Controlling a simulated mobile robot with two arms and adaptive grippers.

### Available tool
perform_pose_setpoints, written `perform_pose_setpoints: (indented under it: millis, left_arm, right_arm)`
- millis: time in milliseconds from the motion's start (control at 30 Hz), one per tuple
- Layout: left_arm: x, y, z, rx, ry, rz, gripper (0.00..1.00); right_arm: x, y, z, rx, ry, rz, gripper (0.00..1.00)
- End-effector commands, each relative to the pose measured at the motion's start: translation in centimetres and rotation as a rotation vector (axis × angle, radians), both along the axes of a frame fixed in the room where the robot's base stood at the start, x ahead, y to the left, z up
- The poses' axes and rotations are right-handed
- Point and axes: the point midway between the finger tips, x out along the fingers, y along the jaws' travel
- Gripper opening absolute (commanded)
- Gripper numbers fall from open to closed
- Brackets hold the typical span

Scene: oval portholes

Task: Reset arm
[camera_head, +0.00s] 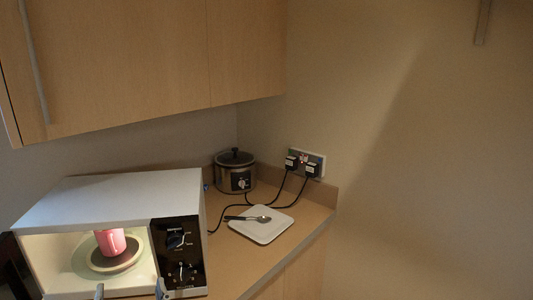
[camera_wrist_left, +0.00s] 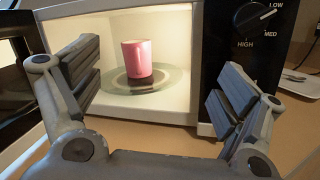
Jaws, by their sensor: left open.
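My left gripper (camera_wrist_left: 160,95) is open and empty, in front of the open microwave, with its two fingers spread wide in the left wrist view. Its fingertips (camera_head: 131,290) also show at the bottom edge of the head view. A pink mug (camera_wrist_left: 139,59) stands upright on the microwave's turntable (camera_wrist_left: 168,80), apart from the fingers. The mug also shows in the head view (camera_head: 111,242), its top partly hidden by the microwave's upper edge. The white microwave (camera_head: 120,197) has its door (camera_wrist_left: 22,88) open to the left. My right gripper is not in view.
A white plate (camera_head: 262,232) with a spoon (camera_head: 250,218) lies right of the microwave. A slow cooker (camera_head: 235,172) stands behind, with cables running to wall plugs (camera_head: 303,166). Wooden cupboards (camera_head: 130,60) hang above. The counter's front edge is at right.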

Motion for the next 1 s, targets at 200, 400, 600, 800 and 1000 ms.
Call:
perform_pose_setpoints:
  millis: [200, 400, 600, 800, 1000]
  left_arm:
    - [-0.4, -3.5, 2.6, 0.306, -0.009, -0.111, 0.93]
    - [-1.8, -9.9, 3.5, 0.778, 0.009, -0.279, 0.93]
    - [-4.5, -16.4, -0.2, 1.332, 0.071, -0.491, 0.93]
    - [-8.6, -19.4, -7.3, 1.853, 0.180, -0.738, 0.93]
    - [-14.0, -17.5, -15.1, 2.301, 0.338, -1.042, 0.93]
  right_arm:
    - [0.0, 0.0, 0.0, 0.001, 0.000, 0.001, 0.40]
    - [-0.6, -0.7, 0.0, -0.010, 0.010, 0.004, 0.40]
    - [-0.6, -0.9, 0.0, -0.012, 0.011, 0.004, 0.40]
    - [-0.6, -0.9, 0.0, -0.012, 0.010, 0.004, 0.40]
    - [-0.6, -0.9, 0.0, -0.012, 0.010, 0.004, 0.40]
